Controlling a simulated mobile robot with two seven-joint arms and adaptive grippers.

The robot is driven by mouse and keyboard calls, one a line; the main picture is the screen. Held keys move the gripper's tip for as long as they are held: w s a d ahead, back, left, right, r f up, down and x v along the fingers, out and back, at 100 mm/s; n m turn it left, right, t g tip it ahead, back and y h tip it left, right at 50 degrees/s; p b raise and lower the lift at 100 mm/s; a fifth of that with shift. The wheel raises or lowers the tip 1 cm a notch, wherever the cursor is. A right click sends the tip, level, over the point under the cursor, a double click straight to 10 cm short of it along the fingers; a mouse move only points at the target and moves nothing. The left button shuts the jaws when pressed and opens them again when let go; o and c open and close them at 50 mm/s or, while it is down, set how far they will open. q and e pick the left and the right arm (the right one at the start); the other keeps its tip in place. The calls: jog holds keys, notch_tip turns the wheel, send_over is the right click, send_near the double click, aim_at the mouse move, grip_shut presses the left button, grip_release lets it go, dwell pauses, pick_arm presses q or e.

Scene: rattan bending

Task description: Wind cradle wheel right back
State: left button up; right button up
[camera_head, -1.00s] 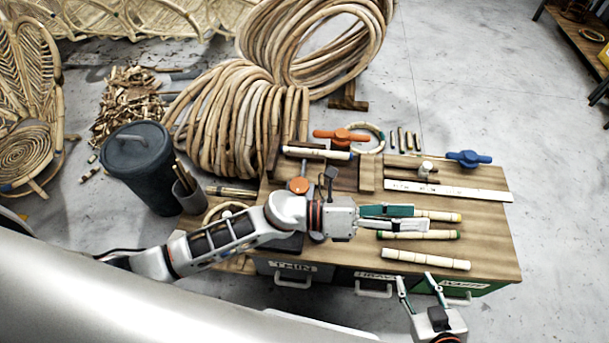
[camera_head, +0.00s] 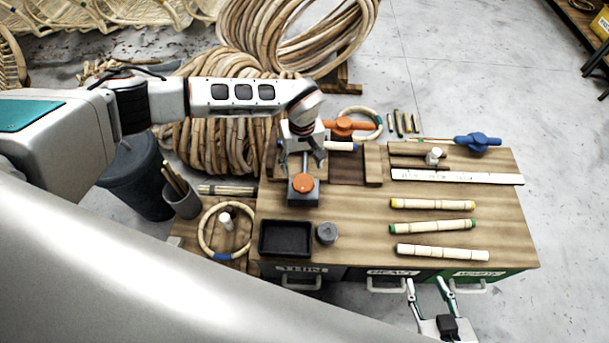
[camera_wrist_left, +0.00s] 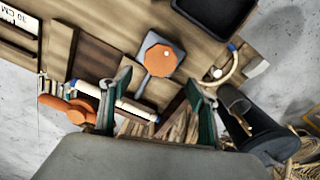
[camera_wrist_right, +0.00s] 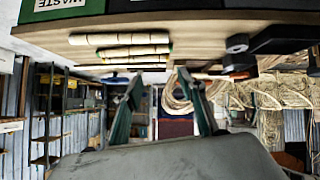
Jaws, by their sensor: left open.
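I cannot tell which is the cradle wheel. My left gripper (camera_head: 306,160) points down, open, behind an orange octagonal knob (camera_head: 303,183) on a grey block. My right gripper (camera_head: 430,288) is open and empty off the front edge of the bench.
Several pale rattan pieces (camera_head: 432,226) lie on the right of the bench top (camera_head: 355,225). A white ruler (camera_head: 455,177) lies behind them. A black tray (camera_head: 286,238) and grey cylinder (camera_head: 327,233) stand at the front left. Rattan coils (camera_head: 225,130) stand behind.

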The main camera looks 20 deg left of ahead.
aim_at(303, 181)
pick_arm(q)
jog(key=f, duration=0.3)
jog(key=f+b, duration=0.1)
jog(key=f, duration=0.2)
jog(key=shift+s+d+f+b, duration=0.1)
jog(key=shift+s+f+b, duration=0.1)
jog(key=shift+f+b, duration=0.1)
jog(key=shift+w+f, duration=0.15)
jog(key=shift+f, duration=0.3)
jog(key=c, duration=1.1)
